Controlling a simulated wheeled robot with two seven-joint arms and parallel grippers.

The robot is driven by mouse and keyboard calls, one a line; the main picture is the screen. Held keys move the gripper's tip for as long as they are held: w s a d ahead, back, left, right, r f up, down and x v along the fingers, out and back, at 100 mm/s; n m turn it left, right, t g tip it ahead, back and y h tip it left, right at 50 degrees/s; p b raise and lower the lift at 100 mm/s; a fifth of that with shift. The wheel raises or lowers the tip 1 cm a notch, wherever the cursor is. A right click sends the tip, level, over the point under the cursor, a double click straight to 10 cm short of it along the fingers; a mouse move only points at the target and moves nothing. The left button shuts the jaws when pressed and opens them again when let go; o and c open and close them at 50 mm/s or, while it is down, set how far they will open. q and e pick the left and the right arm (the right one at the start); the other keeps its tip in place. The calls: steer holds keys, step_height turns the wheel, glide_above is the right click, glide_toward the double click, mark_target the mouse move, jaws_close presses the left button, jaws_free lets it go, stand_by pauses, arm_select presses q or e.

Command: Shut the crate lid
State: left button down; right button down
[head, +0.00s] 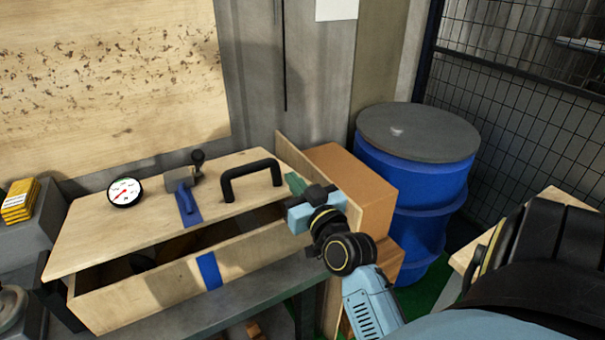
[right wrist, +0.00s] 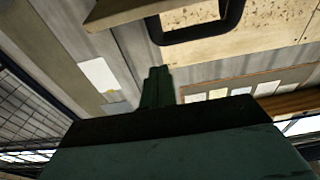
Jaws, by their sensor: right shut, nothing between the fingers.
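The wooden crate (head: 150,297) stands on a bench, with a blue strip on its front. Its plywood lid (head: 95,234) is partly raised, with a dark gap between its front edge and the crate wall. The lid bears a black handle (head: 250,181), which also shows in the right wrist view (right wrist: 197,36), a round gauge (head: 125,192) and a grey latch with a blue strap (head: 187,200). My right gripper (head: 295,184) is shut and empty at the lid's right end, right of the handle; its green fingers show in the wrist view (right wrist: 157,88). I cannot tell whether they touch the lid. My left gripper is out of view.
A cardboard box (head: 358,185) and a blue drum (head: 415,190) stand right of the crate. Yellow packs (head: 20,200) lie on a grey block at the left. A wall is close behind the crate. A mesh fence (head: 535,100) is at the right.

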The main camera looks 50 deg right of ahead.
mark_target(278, 174)
steer(key=w+f, duration=0.1)
steer(key=w+d+f, duration=0.1)
steer(key=w, duration=0.1)
steer(key=shift+w+f, duration=0.1)
arm_select(q)
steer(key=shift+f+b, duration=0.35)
steer(key=shift+b, duration=0.05)
arm_select(e)
steer(key=shift+s+a+f, duration=0.1)
steer(key=shift+s+f, duration=0.15)
steer(key=shift+f, duration=0.5)
